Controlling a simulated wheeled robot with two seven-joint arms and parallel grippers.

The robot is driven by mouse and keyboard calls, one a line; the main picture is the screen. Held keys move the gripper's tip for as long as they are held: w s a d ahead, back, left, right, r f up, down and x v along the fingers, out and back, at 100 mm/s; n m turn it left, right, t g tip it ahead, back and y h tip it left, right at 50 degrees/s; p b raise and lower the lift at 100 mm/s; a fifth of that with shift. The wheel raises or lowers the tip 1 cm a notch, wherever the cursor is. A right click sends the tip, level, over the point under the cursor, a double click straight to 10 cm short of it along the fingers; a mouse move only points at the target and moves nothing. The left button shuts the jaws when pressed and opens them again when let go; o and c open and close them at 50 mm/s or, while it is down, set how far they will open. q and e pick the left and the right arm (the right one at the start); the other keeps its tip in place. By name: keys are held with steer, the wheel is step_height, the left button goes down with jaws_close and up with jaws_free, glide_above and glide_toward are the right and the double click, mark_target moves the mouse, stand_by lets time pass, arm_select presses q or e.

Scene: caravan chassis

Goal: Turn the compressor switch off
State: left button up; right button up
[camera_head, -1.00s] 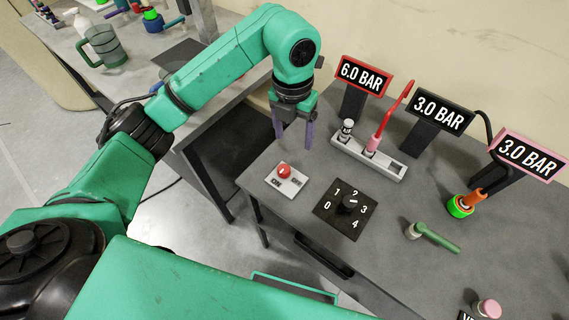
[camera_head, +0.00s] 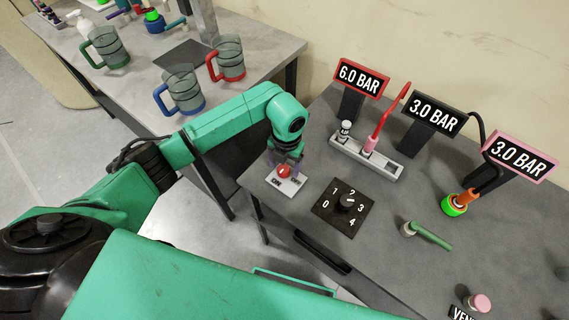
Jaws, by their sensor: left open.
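The compressor switch is a light plate (camera_head: 289,186) with a red knob (camera_head: 284,171), near the left edge of the grey workbench. It carries an ON label on the left and an OFF label, partly covered, on the right. I cannot tell clearly which way the knob leans. My left gripper (camera_head: 285,168) is open, with its purple fingers low on either side of the red knob. Whether they touch it I cannot tell. My right gripper is not in view.
A black dial (camera_head: 347,203) numbered 0 to 4 lies right of the switch. Behind stand a grey socket strip (camera_head: 379,164) and the 6.0 BAR sign (camera_head: 361,78). A green-handled valve (camera_head: 430,235) is farther right. Cups stand on the other table (camera_head: 265,55).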

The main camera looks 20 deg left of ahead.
arm_select(q)
jaws_close()
steer(key=shift+n, duration=0.3)
steer(key=n+b, duration=0.1)
steer(key=n, duration=0.2)
steer(key=shift+n, duration=0.3)
steer(key=n, duration=0.4)
steer(key=shift+a+n, duration=0.1)
steer(key=shift+n, duration=0.2)
steer(key=n, duration=0.4)
steer(key=shift+r, duration=0.1)
steer(key=shift+a+n, duration=0.1)
steer(key=shift+n, duration=2.4)
